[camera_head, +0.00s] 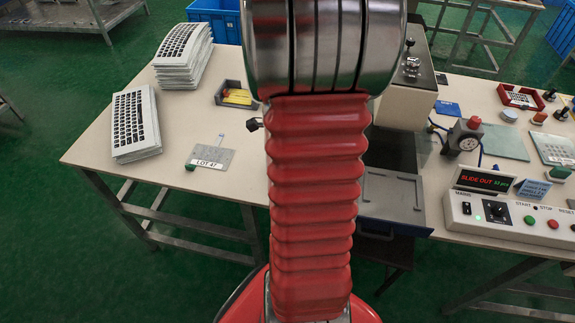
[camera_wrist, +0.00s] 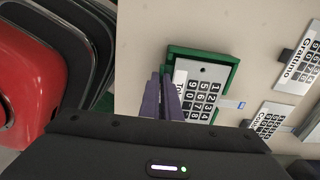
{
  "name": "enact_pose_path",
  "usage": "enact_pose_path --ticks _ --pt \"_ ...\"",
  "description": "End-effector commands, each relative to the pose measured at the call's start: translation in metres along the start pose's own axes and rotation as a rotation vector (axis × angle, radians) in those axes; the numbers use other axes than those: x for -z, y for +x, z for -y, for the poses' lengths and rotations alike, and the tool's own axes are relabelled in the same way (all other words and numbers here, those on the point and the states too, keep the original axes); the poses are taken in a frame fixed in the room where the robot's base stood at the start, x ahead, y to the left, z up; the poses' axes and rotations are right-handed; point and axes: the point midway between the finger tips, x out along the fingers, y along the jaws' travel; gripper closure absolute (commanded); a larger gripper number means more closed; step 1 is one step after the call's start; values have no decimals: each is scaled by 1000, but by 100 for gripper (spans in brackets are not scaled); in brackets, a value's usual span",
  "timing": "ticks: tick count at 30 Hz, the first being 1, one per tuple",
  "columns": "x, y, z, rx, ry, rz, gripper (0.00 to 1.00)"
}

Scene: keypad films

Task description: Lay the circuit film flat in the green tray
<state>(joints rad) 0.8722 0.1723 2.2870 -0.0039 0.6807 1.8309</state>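In the wrist view a green tray (camera_wrist: 206,53) lies on the pale bench. A light grey panel printed with black number keys (camera_wrist: 205,70) lies in or over it, with a blue tail (camera_wrist: 230,104) sticking out to the right. I take this panel for the circuit film, but cannot tell whether it lies fully flat. My gripper's purple fingers (camera_wrist: 162,92) stand close together at the panel's left edge. I cannot tell whether they pinch it. My gripper's dark body hides the near part of the panel. In the head view my arm hides this spot.
Other keypads lie right in the wrist view, one lettered "Grattimo" (camera_wrist: 300,62). In the head view, keyboard stacks (camera_head: 136,122) stand left, near a grey "LOT 47" sheet (camera_head: 213,156) and a dark bin (camera_head: 236,94). A control box reading "SLIDE OUT" (camera_head: 510,217) stands right.

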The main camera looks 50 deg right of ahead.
Motion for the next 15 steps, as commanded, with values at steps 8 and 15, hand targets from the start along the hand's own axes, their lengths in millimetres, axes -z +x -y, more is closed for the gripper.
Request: enact_pose_path --ticks 8,15 --pt "0 15 0 -1 0 0 100" --pt "0 18 0 0 0 0 100"
